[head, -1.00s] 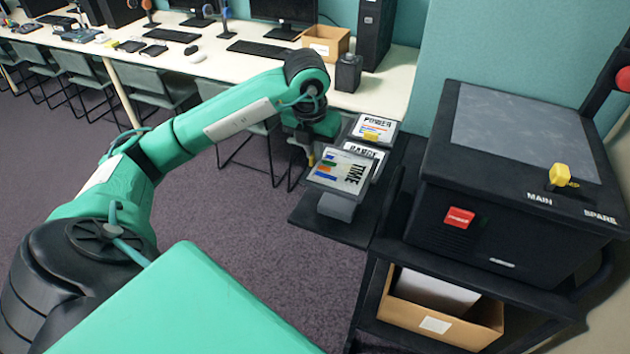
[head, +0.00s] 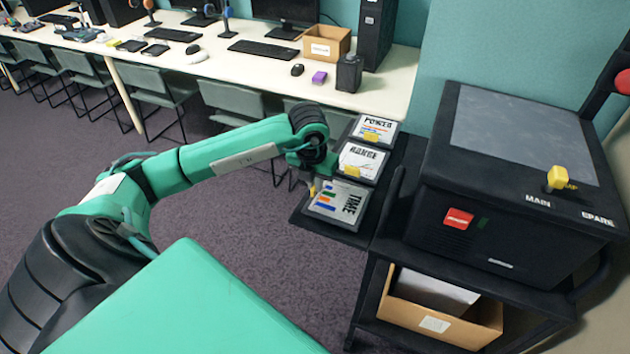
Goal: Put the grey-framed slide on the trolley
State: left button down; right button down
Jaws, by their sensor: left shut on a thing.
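The grey-framed slide (head: 337,203), marked TIME with coloured bars, is at the front of the dark side shelf of the trolley (head: 364,236). It looks flat and low on the shelf, but I cannot tell whether it fully rests there. My left gripper (head: 312,186) is shut on it at its far left edge; the fingers are small and partly hidden by the wrist. Behind it lie a slide marked RANGE (head: 360,161) and one marked POWER (head: 374,132), each with a yellow tab. My right gripper is out of view.
A black projector (head: 520,170) with a grey glass top and a yellow knob stands on the trolley to the right. An open cardboard box (head: 440,324) is on the lower shelf. A long white table (head: 225,66) with computers and chairs runs behind.

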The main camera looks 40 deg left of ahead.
pick_arm(q)
jog(key=shift+f, duration=0.2)
jog(key=c, duration=1.5)
grip_release()
jog(key=shift+c, duration=0.2)
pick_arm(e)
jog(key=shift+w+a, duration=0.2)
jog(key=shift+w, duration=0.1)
pick_arm(q)
jog(key=shift+r, duration=0.1)
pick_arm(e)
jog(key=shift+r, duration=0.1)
